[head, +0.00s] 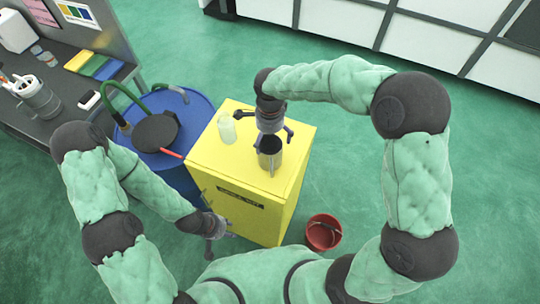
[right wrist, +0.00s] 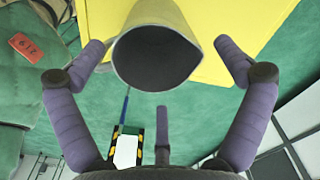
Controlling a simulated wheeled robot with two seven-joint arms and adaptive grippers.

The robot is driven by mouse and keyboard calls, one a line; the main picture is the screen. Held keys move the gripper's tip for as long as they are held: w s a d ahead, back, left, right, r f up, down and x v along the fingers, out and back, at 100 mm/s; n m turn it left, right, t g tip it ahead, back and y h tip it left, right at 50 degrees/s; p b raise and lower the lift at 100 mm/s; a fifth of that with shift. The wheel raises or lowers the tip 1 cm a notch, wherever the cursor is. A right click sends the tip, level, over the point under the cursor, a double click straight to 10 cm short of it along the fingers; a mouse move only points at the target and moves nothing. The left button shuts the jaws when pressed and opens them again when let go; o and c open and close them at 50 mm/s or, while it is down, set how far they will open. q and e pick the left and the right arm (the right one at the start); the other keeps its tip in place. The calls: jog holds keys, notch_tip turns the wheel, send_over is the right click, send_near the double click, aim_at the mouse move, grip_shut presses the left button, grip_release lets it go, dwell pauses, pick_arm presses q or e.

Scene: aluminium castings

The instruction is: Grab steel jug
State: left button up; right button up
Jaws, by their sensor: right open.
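The steel jug (head: 269,160) stands upright on top of the yellow cabinet (head: 297,138). My right gripper (head: 266,135) is open above it and partly hides its top in the head view. In the right wrist view, the dark open mouth of the jug (right wrist: 155,55) lies between the two spread side fingers of my right gripper (right wrist: 160,55). A gap shows on both sides, and the third finger is below the rim, apart from it. My left gripper (head: 216,228) is low in front of the cabinet, empty, with its fingers spread.
A pale, clear-looking cup (head: 227,127) stands left of the jug on the cabinet. A blue drum (head: 186,113) with a dark round item and green hose is to the left. A red bucket (head: 323,232) sits on the green floor. A grey bench (head: 68,113) with several items is far left.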

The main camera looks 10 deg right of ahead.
aim_at(270, 148)
jog(key=f, duration=0.4)
jog(key=shift+s, duration=0.4)
jog(key=shift+w+f, duration=0.15)
jog(key=shift+f, duration=0.45)
jog(key=c, duration=1.2)
